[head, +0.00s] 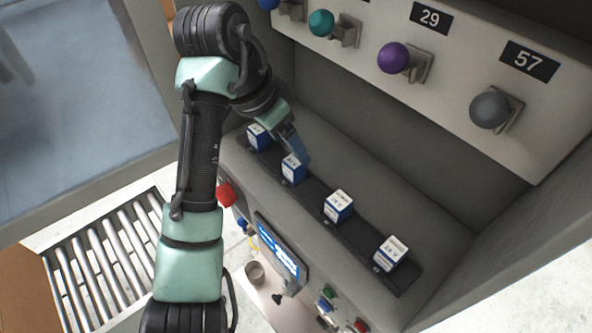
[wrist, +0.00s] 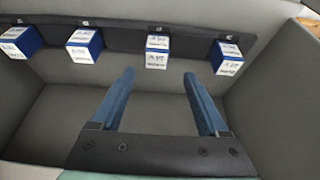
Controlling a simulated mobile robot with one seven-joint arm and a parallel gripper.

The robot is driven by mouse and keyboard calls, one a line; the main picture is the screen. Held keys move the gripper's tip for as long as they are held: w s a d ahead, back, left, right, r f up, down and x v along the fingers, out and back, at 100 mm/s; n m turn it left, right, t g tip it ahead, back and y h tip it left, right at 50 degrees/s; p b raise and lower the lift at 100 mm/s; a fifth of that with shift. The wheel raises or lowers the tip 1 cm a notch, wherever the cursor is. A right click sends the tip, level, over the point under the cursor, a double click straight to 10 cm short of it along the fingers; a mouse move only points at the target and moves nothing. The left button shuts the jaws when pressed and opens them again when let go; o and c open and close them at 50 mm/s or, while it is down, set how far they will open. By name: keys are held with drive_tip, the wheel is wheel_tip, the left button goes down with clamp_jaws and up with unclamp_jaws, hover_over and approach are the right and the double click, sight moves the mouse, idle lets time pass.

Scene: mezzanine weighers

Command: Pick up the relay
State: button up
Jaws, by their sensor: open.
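Several blue-and-white box relays stand in a spaced row on a dark rail (head: 365,238). In the head view one relay (head: 293,168) is right by my gripper (head: 300,152), with others to its upper left (head: 257,137) and lower right (head: 338,206) (head: 390,252). In the wrist view a relay (wrist: 158,50) is ahead of my gripper (wrist: 159,73), lined up between its two blue fingers. The fingers are apart with nothing between them. Other relays show to the left (wrist: 84,46) and right (wrist: 227,58). Which relay the task means cannot be told.
Coloured knobs, including a purple one (head: 393,57) and a grey one (head: 490,108), stick out from the numbered panel above. A screen (head: 279,250), a cup (head: 254,272) and push buttons sit below the rail. A roller conveyor (head: 108,262) is at lower left.

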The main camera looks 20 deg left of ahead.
sight(295, 160)
drive_tip(key=shift+s+d+f, duration=0.1)
drive_tip(key=shift+d+f, duration=0.05)
drive_tip(key=shift+f, duration=0.35)
drive_tip(key=shift+s+d+f, duration=0.1)
drive_tip(key=shift+f, duration=0.35)
drive_tip(key=shift+d+f+p, duration=0.1)
drive_tip(key=shift+f+p, duration=0.25)
drive_tip(key=shift+p, duration=0.2)
drive_tip(key=shift+x, duration=1.55)
drive_tip(key=shift+w+r, duration=0.1)
clamp_jaws()
